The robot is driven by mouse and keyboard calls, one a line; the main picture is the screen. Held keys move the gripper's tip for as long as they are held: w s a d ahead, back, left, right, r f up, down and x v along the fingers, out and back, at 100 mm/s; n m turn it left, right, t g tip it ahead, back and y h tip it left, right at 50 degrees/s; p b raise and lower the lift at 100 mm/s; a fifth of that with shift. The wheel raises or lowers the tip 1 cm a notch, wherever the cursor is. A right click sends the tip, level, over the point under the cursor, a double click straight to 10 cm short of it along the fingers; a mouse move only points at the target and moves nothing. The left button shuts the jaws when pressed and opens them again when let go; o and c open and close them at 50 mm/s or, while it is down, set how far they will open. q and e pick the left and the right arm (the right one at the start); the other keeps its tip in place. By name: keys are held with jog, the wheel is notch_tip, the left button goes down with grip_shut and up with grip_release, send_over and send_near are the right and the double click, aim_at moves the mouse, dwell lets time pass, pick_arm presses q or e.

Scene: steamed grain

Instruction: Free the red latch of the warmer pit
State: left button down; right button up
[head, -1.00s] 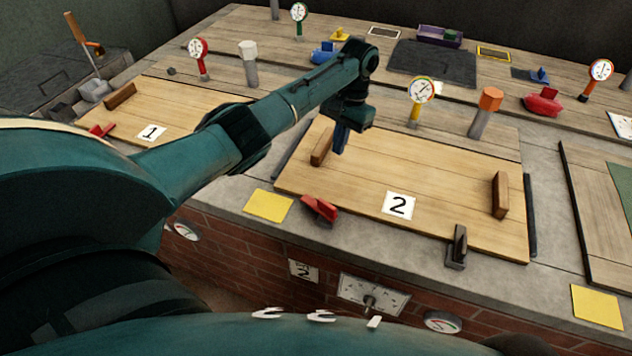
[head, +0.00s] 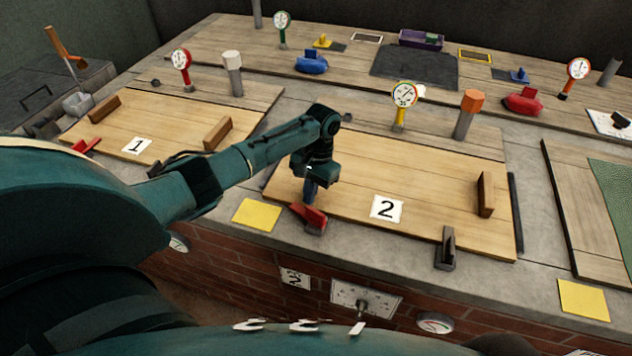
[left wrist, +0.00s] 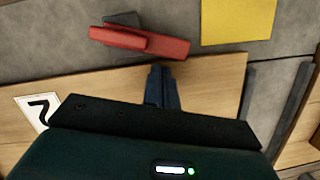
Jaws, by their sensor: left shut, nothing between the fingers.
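The red latch (head: 312,216) sits at the front left edge of the wooden lid marked 2 (head: 420,185). In the left wrist view the latch (left wrist: 150,43) lies across the lid's edge, over a grey base. My left gripper (head: 309,196) points down just behind the latch, over the lid's front left corner. Its blue fingers (left wrist: 162,72) are together and empty, close beside the latch; I cannot tell whether they touch it. Another red latch (head: 86,146) sits by the lid marked 1 (head: 170,127). My right gripper is not in view.
A dark latch (head: 446,248) stands at lid 2's front right. A wooden handle (head: 485,194) rises from that lid's right side. A yellow-stemmed gauge (head: 404,98) and an orange-topped post (head: 468,115) stand behind it. A yellow square (head: 257,214) lies left of the red latch.

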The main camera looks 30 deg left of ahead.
pick_arm(q)
jog(key=shift+s, duration=0.25)
jog(key=n+p, duration=0.1)
jog(key=p, duration=0.1)
jog(key=r+p, duration=0.1)
jog(key=p, duration=0.1)
jog(key=shift+s+a+n+p, duration=0.25)
jog(key=shift+s+n+p, duration=0.05)
jog(key=shift+s+n, duration=0.1)
jog(key=shift+s+a+f+n+h+p, duration=0.1)
jog(key=shift+s+n+h+p, duration=0.1)
jog(key=shift+n+h+p, duration=0.3)
jog(key=shift+s+a+f+n+p, duration=0.1)
jog(key=shift+s+f+n+p, duration=0.15)
jog(key=shift+n+p, duration=0.45)
jog(key=shift+s+a+f, duration=0.1)
jog(key=shift+f, duration=0.05)
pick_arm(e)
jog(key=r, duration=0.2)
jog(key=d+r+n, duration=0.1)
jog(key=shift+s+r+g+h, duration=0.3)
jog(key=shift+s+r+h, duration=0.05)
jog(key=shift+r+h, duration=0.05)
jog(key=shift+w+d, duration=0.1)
